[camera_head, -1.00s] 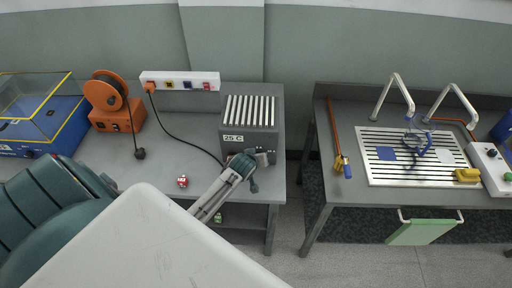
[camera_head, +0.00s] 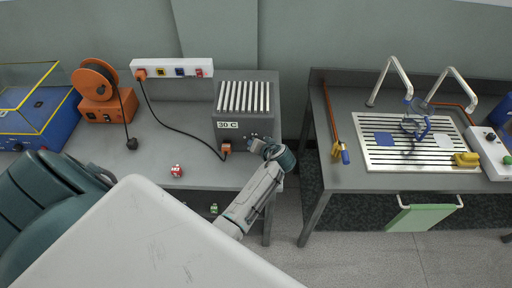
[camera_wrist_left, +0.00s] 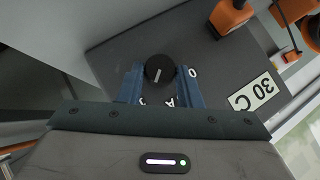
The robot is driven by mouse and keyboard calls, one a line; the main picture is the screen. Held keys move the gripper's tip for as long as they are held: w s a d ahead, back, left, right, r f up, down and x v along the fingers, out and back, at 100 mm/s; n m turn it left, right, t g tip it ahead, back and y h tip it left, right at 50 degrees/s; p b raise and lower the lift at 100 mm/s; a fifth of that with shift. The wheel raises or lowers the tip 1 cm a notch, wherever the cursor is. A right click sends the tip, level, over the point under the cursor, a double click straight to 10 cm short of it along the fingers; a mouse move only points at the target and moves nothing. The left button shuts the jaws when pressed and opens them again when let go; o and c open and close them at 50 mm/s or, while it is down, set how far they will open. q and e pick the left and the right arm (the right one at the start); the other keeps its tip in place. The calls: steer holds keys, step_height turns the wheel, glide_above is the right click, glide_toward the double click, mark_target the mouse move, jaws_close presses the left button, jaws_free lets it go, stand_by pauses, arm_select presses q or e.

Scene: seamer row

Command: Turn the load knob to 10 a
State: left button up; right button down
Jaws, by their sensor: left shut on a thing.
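The load knob (camera_wrist_left: 160,70) is round and black with a white pointer line. It is on the front of a grey finned box (camera_head: 243,112) with a plate reading 30 C. In the left wrist view the pointer aims down toward the gripper, near the letter A; a 0 is at the right, and another mark is partly hidden by a finger. My left gripper (camera_wrist_left: 160,88) has its blue fingers on either side of the knob, shut on it. In the head view the left gripper (camera_head: 256,145) is at the box's lower right front and hides the knob. My right gripper is not seen.
An orange plug (camera_head: 226,148) with a black cable is in the box front beside the gripper. A power strip (camera_head: 172,70), an orange cable reel (camera_head: 97,85) and a small red item (camera_head: 177,170) are on the bench. A gap separates the right bench (camera_head: 350,180).

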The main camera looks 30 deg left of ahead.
arm_select(q)
steer(key=shift+d+f+m+g+y+b, duration=0.1)
steer(key=shift+f+m+g+y+b, duration=0.2)
steer(key=shift+m+y+b, duration=0.35)
steer(key=shift+r, duration=0.1)
steer(key=o, duration=1)
steer(key=shift+c, duration=0.2)
steer(key=shift+r, duration=0.1)
